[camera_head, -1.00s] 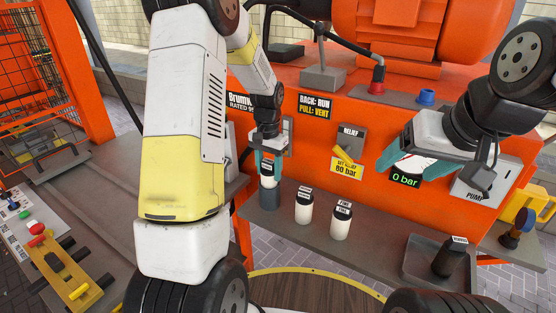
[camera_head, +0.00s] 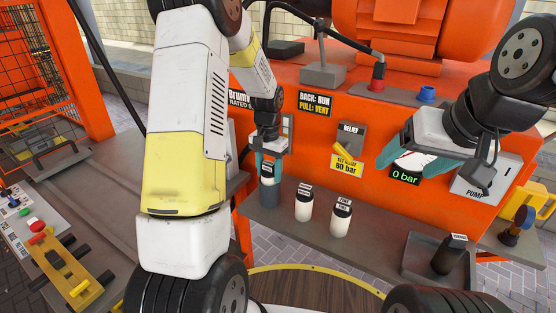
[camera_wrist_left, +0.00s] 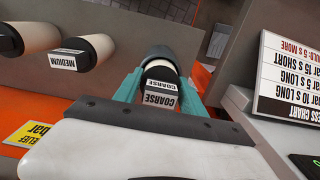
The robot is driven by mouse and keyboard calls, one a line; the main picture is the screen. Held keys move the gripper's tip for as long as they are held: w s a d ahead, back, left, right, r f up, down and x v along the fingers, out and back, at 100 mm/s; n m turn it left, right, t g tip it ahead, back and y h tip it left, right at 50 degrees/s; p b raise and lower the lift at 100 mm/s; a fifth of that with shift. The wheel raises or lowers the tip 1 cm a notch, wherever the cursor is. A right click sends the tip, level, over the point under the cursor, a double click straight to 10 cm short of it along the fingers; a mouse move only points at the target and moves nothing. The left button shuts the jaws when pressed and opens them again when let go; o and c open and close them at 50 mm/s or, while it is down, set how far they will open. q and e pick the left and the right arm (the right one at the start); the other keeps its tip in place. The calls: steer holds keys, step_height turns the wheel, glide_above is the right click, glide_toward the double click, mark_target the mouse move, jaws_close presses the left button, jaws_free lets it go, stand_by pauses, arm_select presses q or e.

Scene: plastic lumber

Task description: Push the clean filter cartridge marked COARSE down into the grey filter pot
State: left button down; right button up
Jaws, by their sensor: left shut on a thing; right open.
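The COARSE cartridge (camera_head: 267,170) has a dark cap with a white label, which reads COARSE in the left wrist view (camera_wrist_left: 160,100). My left gripper (camera_head: 268,160) is shut on its cap from above. The cartridge stands upright, its lower part inside the grey filter pot (camera_head: 269,194) on the shelf. In the left wrist view a narrow white band of cartridge shows between the cap and the pot rim (camera_wrist_left: 160,52). How deep it sits inside is hidden. My right gripper (camera_head: 420,164) is open and empty in front of the 0 bar gauge.
Two white cartridges, MEDIUM (camera_head: 304,205) and another labelled one (camera_head: 341,218), stand right of the pot. A dark cartridge (camera_head: 449,255) stands in a grey tray (camera_head: 418,262). The orange machine front (camera_head: 310,140) rises close behind; a yellow relief lever (camera_head: 345,153) juts out.

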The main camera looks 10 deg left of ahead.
mark_target(269, 163)
arm_select(q)
steer(key=shift+f, duration=0.3)
steer(key=c, duration=0.6)
jaws_free()
steer(key=o, duration=0.4)
steer(key=shift+r, duration=3.55)
